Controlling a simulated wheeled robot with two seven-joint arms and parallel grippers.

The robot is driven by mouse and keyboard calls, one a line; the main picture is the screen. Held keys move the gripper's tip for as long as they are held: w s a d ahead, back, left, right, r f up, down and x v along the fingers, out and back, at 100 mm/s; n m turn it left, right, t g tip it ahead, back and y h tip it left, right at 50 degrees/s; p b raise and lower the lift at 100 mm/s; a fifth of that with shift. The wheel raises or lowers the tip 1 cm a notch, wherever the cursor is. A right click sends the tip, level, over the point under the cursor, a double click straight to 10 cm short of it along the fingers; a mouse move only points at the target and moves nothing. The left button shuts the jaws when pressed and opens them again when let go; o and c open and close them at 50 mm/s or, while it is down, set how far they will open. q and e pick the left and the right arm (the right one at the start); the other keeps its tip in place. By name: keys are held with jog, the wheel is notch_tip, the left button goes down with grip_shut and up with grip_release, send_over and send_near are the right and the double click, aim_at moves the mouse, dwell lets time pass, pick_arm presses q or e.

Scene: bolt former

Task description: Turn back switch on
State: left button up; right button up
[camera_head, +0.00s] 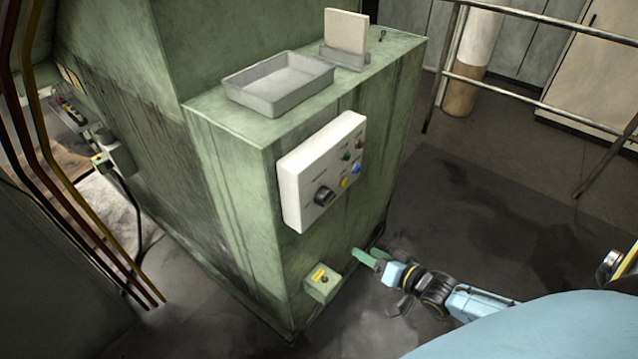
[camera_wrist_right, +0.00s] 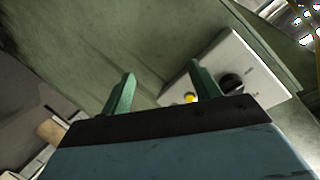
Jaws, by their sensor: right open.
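A white control panel (camera_head: 300,190) is mounted on the front of the green machine cabinet. It has a black rotary knob (camera_head: 324,196) at its lower left and several coloured buttons to the right. The panel also shows in the right wrist view (camera_wrist_right: 215,58), with the black knob (camera_wrist_right: 232,84) beyond the right finger. I cannot tell which control is the back switch. My right gripper (camera_head: 367,257), with green fingers, is low beside the cabinet, below the panel and apart from the knob. It is open and empty in the right wrist view (camera_wrist_right: 160,76). My left gripper is not in view.
A small green box (camera_head: 322,285) with a yellow label sits low on the cabinet. A grey tray (camera_head: 278,84) stands on top. More controls (camera_head: 72,114) are at the far left near hanging cables. A metal railing (camera_head: 540,105) runs at the right; the floor before it is clear.

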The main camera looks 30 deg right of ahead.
aim_at(331, 200)
notch_tip(331, 200, up, 13)
jog(key=w+a+m+t+y+p, duration=0.1)
jog(key=w+a+t+y, duration=0.1)
jog(key=w+a+y, duration=0.1)
jog(key=w+a+n+b, duration=0.1)
jog(key=w, duration=0.1)
jog(key=w+a+b, duration=0.1)
jog(key=w+b, duration=0.1)
jog(key=w, duration=0.1)
jog(key=w+n+b, duration=0.1)
jog(key=w, duration=0.1)
jog(key=shift+w+a+f+n+b, duration=0.15)
jog(key=shift+w+a+n+b, duration=0.15)
jog(key=shift+a+b, duration=0.1)
jog(key=shift+s+n+b, duration=0.15)
jog(key=shift+n+b, duration=0.4)
jog(key=shift+n, duration=0.65)
jog(key=shift+r+n+p, duration=0.3)
jog(key=shift+n, duration=2.6)
jog(key=shift+c, duration=0.4)
